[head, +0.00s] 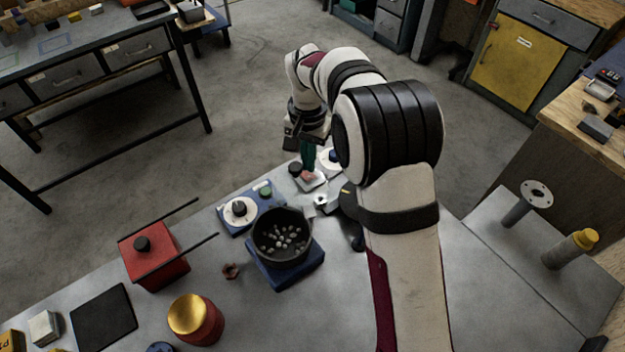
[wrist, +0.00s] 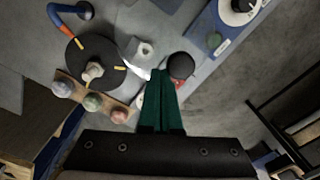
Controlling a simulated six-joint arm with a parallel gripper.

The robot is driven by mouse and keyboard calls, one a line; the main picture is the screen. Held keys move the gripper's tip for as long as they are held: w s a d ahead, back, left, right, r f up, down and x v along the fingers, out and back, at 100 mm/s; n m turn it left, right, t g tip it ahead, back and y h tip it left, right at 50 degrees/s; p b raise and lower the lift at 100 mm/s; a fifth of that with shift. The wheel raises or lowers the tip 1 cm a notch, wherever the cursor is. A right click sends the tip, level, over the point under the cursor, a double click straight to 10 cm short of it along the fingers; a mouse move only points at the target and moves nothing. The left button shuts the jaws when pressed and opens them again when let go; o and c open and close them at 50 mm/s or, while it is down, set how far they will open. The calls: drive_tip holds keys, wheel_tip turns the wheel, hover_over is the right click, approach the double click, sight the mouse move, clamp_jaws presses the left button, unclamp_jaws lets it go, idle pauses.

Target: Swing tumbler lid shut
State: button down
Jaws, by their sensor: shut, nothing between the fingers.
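The tumbler looks to be the black round bowl (head: 283,222) holding several pale pellets, on a blue base (head: 287,279). Its top is open. A pale grey piece (head: 308,207) stands at its right rim; I cannot tell if it is part of the lid. My gripper (head: 308,172) has green fingers, shut and empty, pointing down beyond the bowl, apart from it. In the wrist view the closed fingers (wrist: 161,75) are beside a black knob (wrist: 181,66). A black disc (wrist: 88,48) with yellow marks lies left of them. The bowl is not seen there.
A blue panel with a white dial (head: 240,211) stands left of the bowl. A red box with rods (head: 158,268), a gold-topped red jar (head: 196,320) and a black pad (head: 104,316) are nearer left. Posts (head: 517,212) stand at right. My arm hides the table's middle right.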

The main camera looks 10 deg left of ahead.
sight(280, 180)
drive_tip(key=shift+a, duration=0.1)
drive_tip(key=shift+s+a, duration=0.2)
drive_tip(key=shift+a, duration=0.3)
drive_tip(key=shift+s+a, duration=0.15)
drive_tip(key=shift+a, duration=0.4)
drive_tip(key=shift+s+a, duration=0.55)
drive_tip(key=shift+a, duration=0.35)
drive_tip(key=shift+s+a, duration=0.75)
drive_tip(key=shift+a, duration=0.05)
